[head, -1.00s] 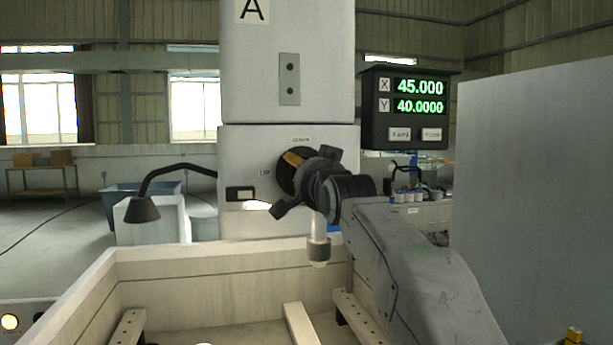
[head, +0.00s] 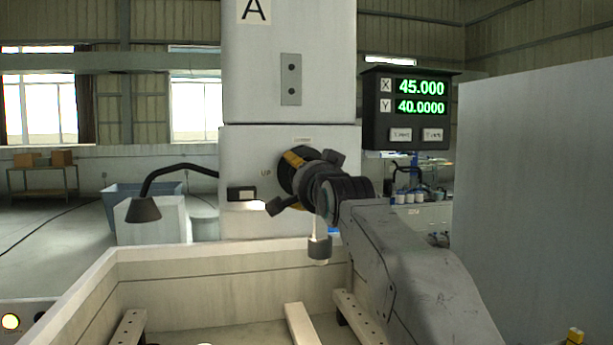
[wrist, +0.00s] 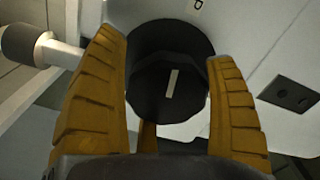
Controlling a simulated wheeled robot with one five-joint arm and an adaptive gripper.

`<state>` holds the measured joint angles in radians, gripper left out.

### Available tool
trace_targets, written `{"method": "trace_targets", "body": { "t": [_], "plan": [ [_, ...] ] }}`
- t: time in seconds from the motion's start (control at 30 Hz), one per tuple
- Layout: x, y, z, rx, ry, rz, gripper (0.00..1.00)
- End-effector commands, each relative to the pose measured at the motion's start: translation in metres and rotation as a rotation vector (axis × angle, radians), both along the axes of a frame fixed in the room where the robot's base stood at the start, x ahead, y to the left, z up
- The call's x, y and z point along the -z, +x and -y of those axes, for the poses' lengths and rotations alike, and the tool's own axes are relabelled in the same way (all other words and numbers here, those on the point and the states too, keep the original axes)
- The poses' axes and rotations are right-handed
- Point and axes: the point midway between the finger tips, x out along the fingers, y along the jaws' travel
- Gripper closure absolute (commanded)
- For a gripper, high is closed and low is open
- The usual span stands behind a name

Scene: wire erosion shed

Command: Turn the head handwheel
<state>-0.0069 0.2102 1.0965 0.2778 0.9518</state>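The head handwheel is a dark round wheel on the front of the pale machine head. In the wrist view, the handwheel (wrist: 168,38) shows as a black disc with a dark round hub carrying a short white mark. My gripper (wrist: 167,48) has its yellow ridged fingers spread wide, one on each side of the hub. The finger edges lie very close to the hub's sides; I cannot tell whether they touch. In the head view, my gripper (head: 290,180) is right in front of the wheel and hides most of it.
The machine head column (head: 255,75) stands behind the wheel. A readout box (head: 410,108) hangs to the right. A bent black lamp (head: 146,205) is at left. A pale open tank (head: 200,270) lies below my arm. A large grey panel (head: 540,190) bounds the right side.

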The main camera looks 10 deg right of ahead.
Motion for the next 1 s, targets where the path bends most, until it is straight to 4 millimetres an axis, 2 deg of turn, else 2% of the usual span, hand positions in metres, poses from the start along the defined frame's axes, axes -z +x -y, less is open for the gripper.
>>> {"method": "trace_targets", "body": {
  "t": [0.03, 0.17, 0.57, 0.77, 1.0],
  "plan": [
    [-0.001, 0.0, 0.0, 0.0, 0.0, 0.001, 0.17],
    [-0.003, -0.001, 0.001, 0.001, 0.0, 0.007, 0.06],
    [-0.006, -0.007, 0.001, 0.002, 0.0, 0.013, 0.06],
    [-0.007, -0.028, 0.001, 0.002, 0.0, 0.014, 0.06],
    [-0.006, -0.065, 0.001, 0.002, 0.0, 0.013, 0.06]
  ]
}}
